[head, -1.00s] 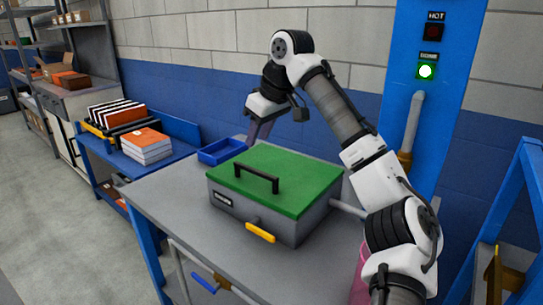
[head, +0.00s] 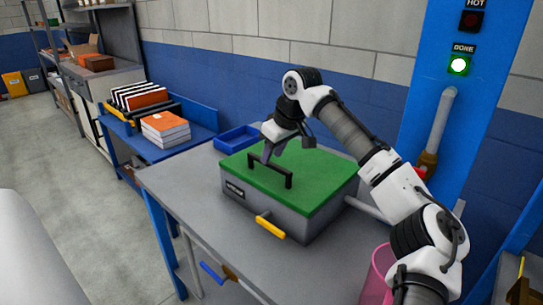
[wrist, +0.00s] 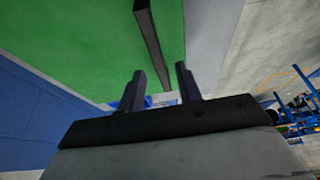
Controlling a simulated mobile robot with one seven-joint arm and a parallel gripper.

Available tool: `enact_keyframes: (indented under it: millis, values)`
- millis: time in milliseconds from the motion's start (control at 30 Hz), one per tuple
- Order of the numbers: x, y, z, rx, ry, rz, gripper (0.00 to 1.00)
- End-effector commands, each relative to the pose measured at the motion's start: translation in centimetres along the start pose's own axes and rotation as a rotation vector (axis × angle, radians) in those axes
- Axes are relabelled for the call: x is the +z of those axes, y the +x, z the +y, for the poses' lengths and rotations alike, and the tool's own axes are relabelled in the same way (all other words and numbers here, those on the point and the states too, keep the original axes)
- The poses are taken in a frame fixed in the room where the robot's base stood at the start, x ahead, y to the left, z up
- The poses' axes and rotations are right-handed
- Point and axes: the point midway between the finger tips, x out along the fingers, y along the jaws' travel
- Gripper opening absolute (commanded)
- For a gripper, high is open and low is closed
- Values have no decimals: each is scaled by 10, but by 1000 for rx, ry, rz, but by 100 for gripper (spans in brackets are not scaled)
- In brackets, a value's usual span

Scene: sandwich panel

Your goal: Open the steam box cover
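The steam box (head: 238,190) is grey and stands on a grey table, with its flat green cover (head: 318,180) shut on top. A black bar handle (head: 270,170) rises from the cover. A yellow-orange lever (head: 270,228) sticks out from the box's front. My gripper (head: 268,157) is over the cover, close behind the handle in the head view; whether it touches the handle is unclear.
A blue tray (head: 237,139) sits behind the box on the table (head: 185,190). A pipe runs from the box's right side towards a blue panel (head: 430,110) with a lit green "DONE" lamp (head: 459,65). A pink bin (head: 377,275) stands at front right.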

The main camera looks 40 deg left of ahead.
Motion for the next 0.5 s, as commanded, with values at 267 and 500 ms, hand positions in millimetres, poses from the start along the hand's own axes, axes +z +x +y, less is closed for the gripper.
enact_keyframes:
  millis: [267, 500]
  values:
    - [0, 20, 0, 1, 0, 0, 35]
    - [0, 21, 0, 1, 0, 0, 35]
